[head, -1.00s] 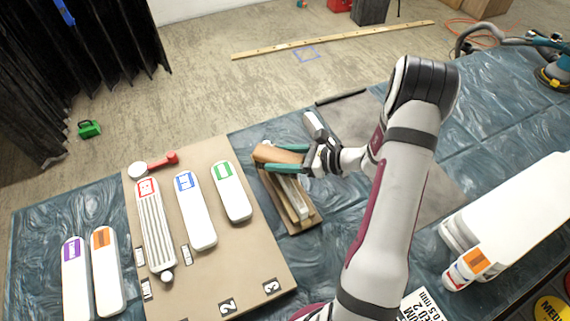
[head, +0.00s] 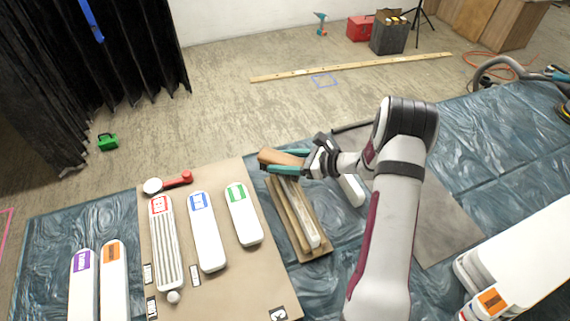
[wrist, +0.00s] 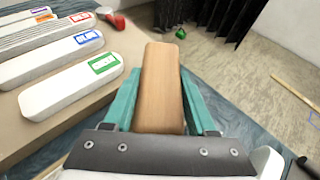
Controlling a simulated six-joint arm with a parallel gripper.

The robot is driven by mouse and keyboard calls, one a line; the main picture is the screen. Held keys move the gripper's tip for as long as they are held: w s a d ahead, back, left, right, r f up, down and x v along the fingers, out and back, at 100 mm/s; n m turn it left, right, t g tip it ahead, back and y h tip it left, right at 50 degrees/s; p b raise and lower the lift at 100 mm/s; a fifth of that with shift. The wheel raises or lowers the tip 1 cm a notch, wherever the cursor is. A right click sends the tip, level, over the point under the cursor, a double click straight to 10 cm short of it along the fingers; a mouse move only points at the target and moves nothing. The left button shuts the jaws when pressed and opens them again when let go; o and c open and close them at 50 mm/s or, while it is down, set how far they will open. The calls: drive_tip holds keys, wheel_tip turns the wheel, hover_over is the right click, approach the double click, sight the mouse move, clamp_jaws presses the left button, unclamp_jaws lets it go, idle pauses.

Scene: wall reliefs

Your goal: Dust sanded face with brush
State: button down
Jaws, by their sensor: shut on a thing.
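My gripper (head: 286,164) is shut on a wooden brush (head: 278,158), with one teal finger along each side. In the wrist view the brush's plain wooden back (wrist: 161,85) points away from me between the fingers; its bristles are hidden. The brush is over the far end of a wooden tray (head: 317,254) that holds a long white bar. Left of it, a tan board (head: 235,283) bears white pieces: a grooved one with a red label (head: 166,245), one with a blue label (head: 207,235) and one with a green label (head: 243,215). Which face is sanded I cannot tell.
A red-handled tool with a round white end (head: 168,184) lies at the board's far edge. White pieces with purple (head: 83,290) and orange (head: 114,285) labels lie left of the board. Larger white pieces (head: 520,255) stand at right. A grey sheet (head: 440,235) lies behind my arm.

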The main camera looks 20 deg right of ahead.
drive_tip(key=shift+s, duration=10.3)
drive_tip(key=shift+s+r, duration=0.1)
drive_tip(key=shift+s, duration=0.05)
wheel_tip(320, 180, up, 8)
